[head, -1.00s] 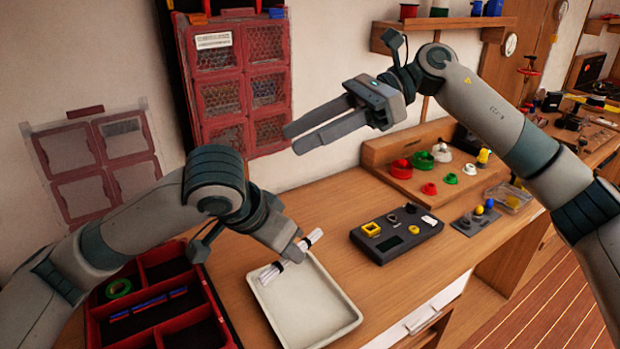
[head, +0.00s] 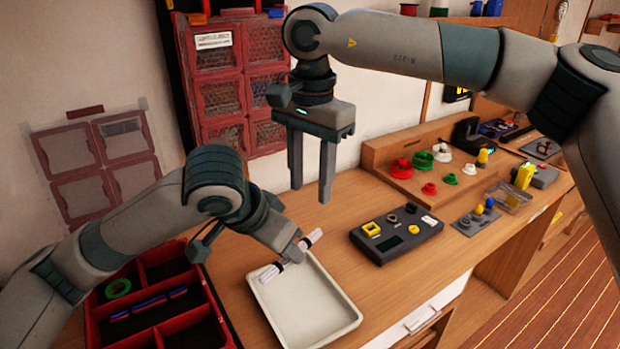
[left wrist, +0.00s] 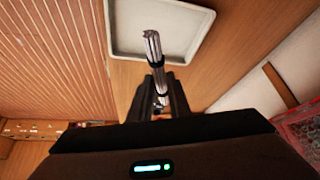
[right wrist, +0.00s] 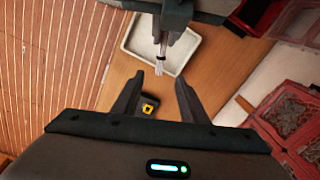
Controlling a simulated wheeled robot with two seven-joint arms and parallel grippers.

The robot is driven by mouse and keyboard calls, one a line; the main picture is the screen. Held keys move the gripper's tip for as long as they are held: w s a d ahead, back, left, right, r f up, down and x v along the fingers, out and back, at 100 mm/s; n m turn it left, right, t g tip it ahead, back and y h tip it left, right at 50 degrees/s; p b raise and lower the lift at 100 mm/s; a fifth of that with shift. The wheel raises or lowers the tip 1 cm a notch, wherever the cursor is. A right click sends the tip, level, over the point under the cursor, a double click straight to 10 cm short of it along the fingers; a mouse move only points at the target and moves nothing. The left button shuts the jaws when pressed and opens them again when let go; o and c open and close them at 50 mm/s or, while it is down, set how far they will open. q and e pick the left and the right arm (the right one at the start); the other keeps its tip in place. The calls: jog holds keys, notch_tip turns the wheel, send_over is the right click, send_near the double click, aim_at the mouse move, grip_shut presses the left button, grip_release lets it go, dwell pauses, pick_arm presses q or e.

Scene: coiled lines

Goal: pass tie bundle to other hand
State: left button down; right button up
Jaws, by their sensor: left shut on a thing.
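The tie bundle is a slim white bundle with dark bands (head: 312,238). My left gripper (head: 292,254) is shut around its middle, and both ends stick out. It is held above the far end of the pale tray (head: 345,325). In the left wrist view the bundle (left wrist: 152,46) points out between the fingers (left wrist: 160,88). My right gripper (head: 311,198) is open and empty, fingers pointing down, above and behind the bundle. In the right wrist view the bundle (right wrist: 160,66) lies ahead of the open fingers (right wrist: 156,92), apart from them.
A red divided bin (head: 215,325) with a green tape roll (head: 118,288) stands left of the tray. Red mesh drawers (head: 222,98) hang on the wall. Bare wood lies between tray and panel.

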aim_at(309, 237)
jog(key=shift+f, duration=0.1)
jog(key=shift+a+f, duration=0.15)
jog(key=shift+f, duration=5.75)
grip_shut()
pick_arm(q)
jog(key=c, duration=1.6)
grip_release()
jog(key=shift+o, duration=0.2)
